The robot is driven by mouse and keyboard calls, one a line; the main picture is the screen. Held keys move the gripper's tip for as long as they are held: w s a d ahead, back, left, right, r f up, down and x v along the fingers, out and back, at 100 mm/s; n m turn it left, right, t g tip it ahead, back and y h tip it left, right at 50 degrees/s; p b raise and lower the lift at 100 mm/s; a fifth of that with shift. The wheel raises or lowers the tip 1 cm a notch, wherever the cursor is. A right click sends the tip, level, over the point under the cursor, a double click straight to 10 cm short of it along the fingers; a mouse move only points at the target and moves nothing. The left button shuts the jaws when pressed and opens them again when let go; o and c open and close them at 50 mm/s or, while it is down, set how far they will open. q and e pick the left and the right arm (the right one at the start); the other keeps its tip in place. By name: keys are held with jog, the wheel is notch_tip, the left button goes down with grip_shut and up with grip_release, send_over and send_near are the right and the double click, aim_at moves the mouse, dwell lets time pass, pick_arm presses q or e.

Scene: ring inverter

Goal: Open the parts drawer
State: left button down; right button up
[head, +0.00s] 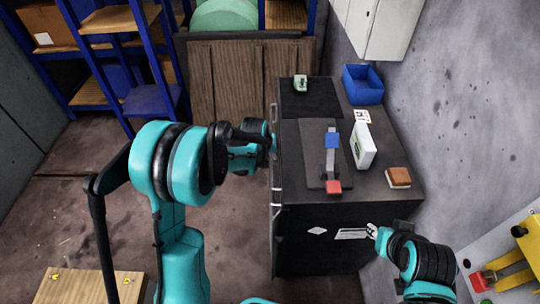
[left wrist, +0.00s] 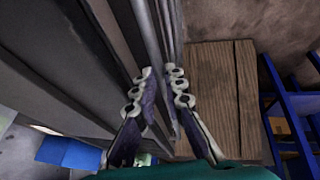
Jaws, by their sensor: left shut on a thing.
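The dark cabinet (head: 330,240) with the drawers stands at the centre right, its drawer side facing left. A thin pale handle bar (head: 275,190) runs along that side. My left gripper (head: 272,142) reaches it from the left at the upper edge; its fingertips are mostly hidden. In the left wrist view, the two fingers (left wrist: 160,88) close around a long thin bar (left wrist: 150,40) on the dark drawer front (left wrist: 70,60). I cannot see a clear gap at the drawer. My right gripper (head: 373,230) is beside the cabinet's near face, at its lower right.
On the cabinet top are a blue bin (head: 363,84), a clamp-like tool (head: 331,160) with blue and red ends, a white box (head: 362,146) and a brown block (head: 398,177). Blue shelving (head: 70,50) stands at back left. The floor (head: 75,215) left of the cabinet is largely clear.

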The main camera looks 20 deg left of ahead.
pick_arm(q)
jog(key=shift+a, duration=0.15)
jog(key=s+a, duration=0.3)
jog(key=a, duration=0.7)
jog(key=s+a+b, duration=0.1)
jog(key=s+a, duration=0.1)
jog(key=a, duration=0.8)
jog(key=s+a, duration=0.3)
jog(key=a, duration=0.7)
jog(key=shift+s, duration=0.3)
jog(key=c, duration=1.6)
grip_release()
jog(key=shift+r, duration=0.1)
jog(key=v, duration=1.1)
jog(key=shift+s+r, duration=0.2)
jog(key=shift+r, duration=0.2)
